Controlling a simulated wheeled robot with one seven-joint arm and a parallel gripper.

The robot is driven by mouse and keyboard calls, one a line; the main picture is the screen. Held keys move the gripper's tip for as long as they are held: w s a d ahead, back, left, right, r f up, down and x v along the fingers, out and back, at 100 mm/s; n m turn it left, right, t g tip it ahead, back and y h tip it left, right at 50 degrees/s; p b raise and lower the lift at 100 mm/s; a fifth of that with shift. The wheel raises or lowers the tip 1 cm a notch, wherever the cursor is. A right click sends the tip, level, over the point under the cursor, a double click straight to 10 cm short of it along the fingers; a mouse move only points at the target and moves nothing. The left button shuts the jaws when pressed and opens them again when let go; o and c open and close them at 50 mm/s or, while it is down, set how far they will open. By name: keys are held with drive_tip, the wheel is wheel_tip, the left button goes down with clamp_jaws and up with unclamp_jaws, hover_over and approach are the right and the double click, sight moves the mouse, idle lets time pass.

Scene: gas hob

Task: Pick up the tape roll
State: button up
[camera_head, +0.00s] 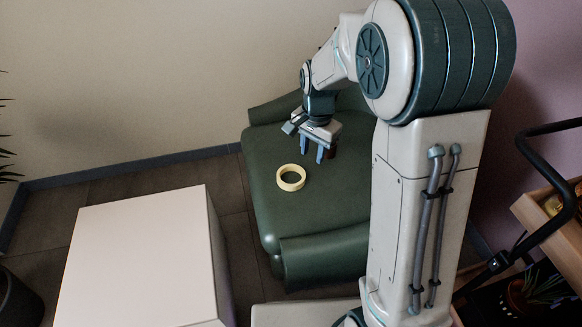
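The tape roll (291,187) is a pale yellow ring lying flat on the seat of a dark green armchair (335,205). The green seat shows through its hole. My gripper (312,154) points down above the seat, up and to the right of the roll in the picture. Its two blue-grey fingers are apart, with nothing visible between them. The gripper does not appear to touch the roll. Its exact height above the seat is hard to tell.
A white box-like table (140,258) stands left of the armchair. The armchair's low back and arms border the seat. A wooden shelf with a black rail (548,135) is at the right.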

drive_tip(key=w+a+f+m, duration=0.2)
drive_tip(key=w+f, duration=0.2)
drive_tip(key=b, duration=0.3)
hover_over(300, 182)
wheel_tip(300, 182, down, 9)
drive_tip(key=shift+r, duration=0.2)
drive_tip(key=shift+s+f+b, duration=0.1)
drive_tip(key=shift+f+b, duration=1.5)
drive_tip(key=shift+f, duration=1.05)
drive_tip(key=shift+r, duration=0.1)
drive_tip(key=shift+a, duration=0.1)
clamp_jaws()
